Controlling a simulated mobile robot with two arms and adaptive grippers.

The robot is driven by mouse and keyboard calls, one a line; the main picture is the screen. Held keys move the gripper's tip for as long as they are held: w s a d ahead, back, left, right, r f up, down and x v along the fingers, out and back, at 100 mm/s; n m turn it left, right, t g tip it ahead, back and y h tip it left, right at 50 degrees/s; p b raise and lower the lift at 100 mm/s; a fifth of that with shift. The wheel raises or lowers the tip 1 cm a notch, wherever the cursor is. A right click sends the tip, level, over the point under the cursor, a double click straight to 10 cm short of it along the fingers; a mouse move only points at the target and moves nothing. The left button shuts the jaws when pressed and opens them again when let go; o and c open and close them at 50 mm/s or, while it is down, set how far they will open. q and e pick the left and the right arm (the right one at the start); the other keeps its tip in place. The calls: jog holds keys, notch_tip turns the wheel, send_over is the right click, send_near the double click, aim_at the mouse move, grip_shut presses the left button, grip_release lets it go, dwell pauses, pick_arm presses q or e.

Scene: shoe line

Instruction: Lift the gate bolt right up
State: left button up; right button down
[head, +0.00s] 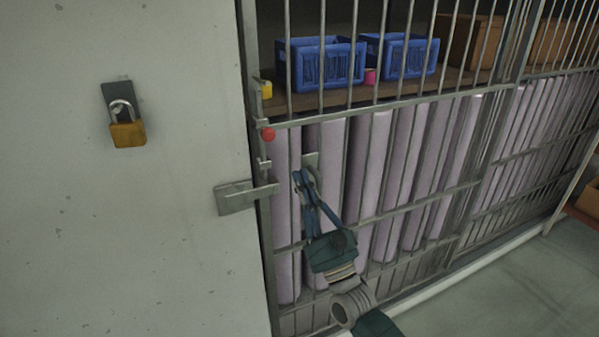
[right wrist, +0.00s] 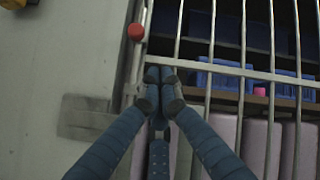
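The gate bolt is a thin upright rod at the gate's left edge, with a red knob (head: 268,134) beside the wall. The red knob also shows in the right wrist view (right wrist: 136,32), up and left of my fingertips. The barred gate (head: 352,215) stands upright across the view. My right gripper (head: 301,178) is in front of the gate, below and right of the knob and apart from it. In the right wrist view its fingertips (right wrist: 160,76) meet, with nothing visible between them. A small grey plate on the gate is partly hidden behind the fingertips. My left gripper is out of view.
A grey latch plate (head: 235,198) bridges the wall and gate edge. An open-looking padlock (head: 126,128) hangs on the wall at left. Behind the bars are blue crates (head: 325,65) on a shelf and pale rolls below. The floor at lower right is clear.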

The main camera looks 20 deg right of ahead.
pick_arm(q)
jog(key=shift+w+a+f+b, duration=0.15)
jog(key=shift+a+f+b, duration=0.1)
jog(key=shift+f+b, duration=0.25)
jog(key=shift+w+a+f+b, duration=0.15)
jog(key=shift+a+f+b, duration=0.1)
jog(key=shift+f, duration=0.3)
pick_arm(e)
jog(key=v, duration=0.6)
jog(key=shift+a, duration=0.45)
